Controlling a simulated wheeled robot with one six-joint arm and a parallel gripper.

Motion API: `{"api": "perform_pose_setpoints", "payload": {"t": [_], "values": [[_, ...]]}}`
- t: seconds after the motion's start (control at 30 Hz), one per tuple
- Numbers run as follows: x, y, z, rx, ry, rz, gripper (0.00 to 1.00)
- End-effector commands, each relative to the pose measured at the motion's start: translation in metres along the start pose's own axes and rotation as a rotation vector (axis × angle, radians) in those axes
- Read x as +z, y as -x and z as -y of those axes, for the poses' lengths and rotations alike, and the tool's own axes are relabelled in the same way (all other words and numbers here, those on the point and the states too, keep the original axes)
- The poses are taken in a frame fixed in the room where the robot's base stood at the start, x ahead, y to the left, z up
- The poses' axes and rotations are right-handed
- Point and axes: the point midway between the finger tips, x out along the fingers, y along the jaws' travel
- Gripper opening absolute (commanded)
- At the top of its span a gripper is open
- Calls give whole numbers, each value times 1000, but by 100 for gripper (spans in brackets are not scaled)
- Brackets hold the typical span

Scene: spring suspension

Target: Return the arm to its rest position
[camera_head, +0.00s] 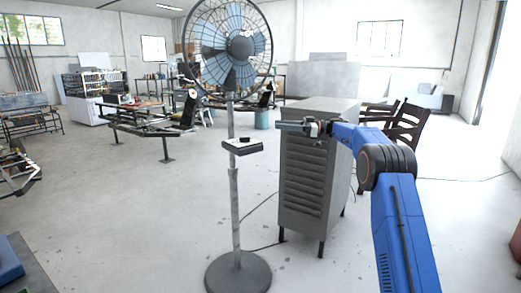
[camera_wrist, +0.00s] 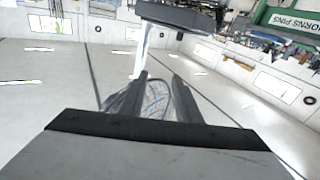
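My blue arm (camera_head: 403,230) reaches up from the lower right and bends left at its dark elbow joint. My gripper (camera_head: 284,126) is at its end, pointing left in front of the upper part of the grey cabinet (camera_head: 305,175). In the wrist view two dark fingers (camera_wrist: 158,92) stand apart, with a wire-like round shape seen through the gap. Nothing is held between them. In the head view the gripper is to the right of the fan's pole and a little above the small box on it.
A pedestal fan (camera_head: 240,47) stands close by on a round base (camera_head: 238,272), with a small dark box (camera_head: 243,147) on its pole. Wooden chairs (camera_head: 408,125) are behind the cabinet. Workbenches (camera_head: 140,118) are at the left back. Cables lie on the otherwise open floor.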

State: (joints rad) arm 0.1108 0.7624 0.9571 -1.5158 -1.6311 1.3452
Motion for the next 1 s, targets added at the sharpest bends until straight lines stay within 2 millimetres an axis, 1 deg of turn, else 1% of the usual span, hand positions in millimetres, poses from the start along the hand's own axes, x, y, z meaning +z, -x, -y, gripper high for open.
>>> {"api": "perform_pose_setpoints", "payload": {"t": [0.03,0.2,0.27,0.3,0.37,0.4,0.5,0.6,0.73,0.87,1.0], "values": [[-22,-4,0,52,28,-17,30],[-81,-7,-6,251,108,-66,30],[-99,-6,-7,321,131,-78,30],[-112,-4,-7,369,146,-85,30],[-128,-1,-6,439,164,-93,30],[-139,2,-5,486,175,-98,30],[-164,11,0,602,195,-102,30],[-184,24,8,718,207,-99,30],[-203,43,24,865,210,-83,30],[-214,66,45,1007,197,-52,30],[-217,92,75,1149,165,-6,30]]}}
